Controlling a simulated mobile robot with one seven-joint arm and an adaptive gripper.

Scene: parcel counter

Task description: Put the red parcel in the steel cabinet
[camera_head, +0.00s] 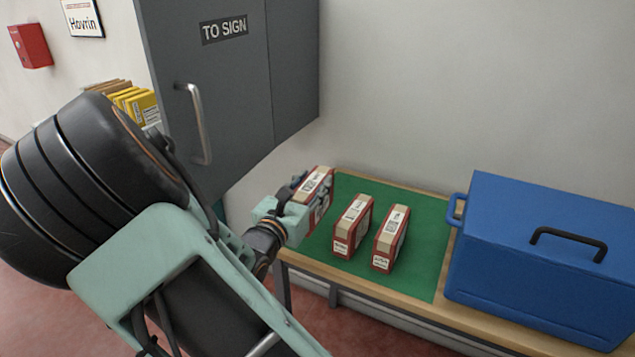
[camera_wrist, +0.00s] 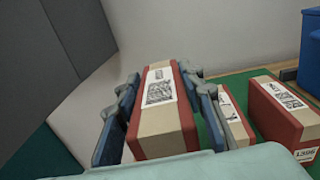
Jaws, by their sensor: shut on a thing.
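A red parcel (camera_head: 318,187) with a cream top and white label is between the fingers of my gripper (camera_head: 302,190), at the left end of the green mat. The wrist view shows the red parcel (camera_wrist: 163,115) with a finger of my gripper (camera_wrist: 160,100) on each side, shut on it. Whether it touches the mat is unclear. The grey steel cabinet (camera_head: 235,75), marked "TO SIGN", is on the wall at upper left, with a long handle. It also shows in the wrist view (camera_wrist: 65,50).
Two similar red parcels (camera_head: 352,226) (camera_head: 390,238) stand on the green mat (camera_head: 425,255), right of the held one. A blue box (camera_head: 545,255) with a black handle fills the table's right side. Yellow folders (camera_head: 138,103) sit left of the cabinet.

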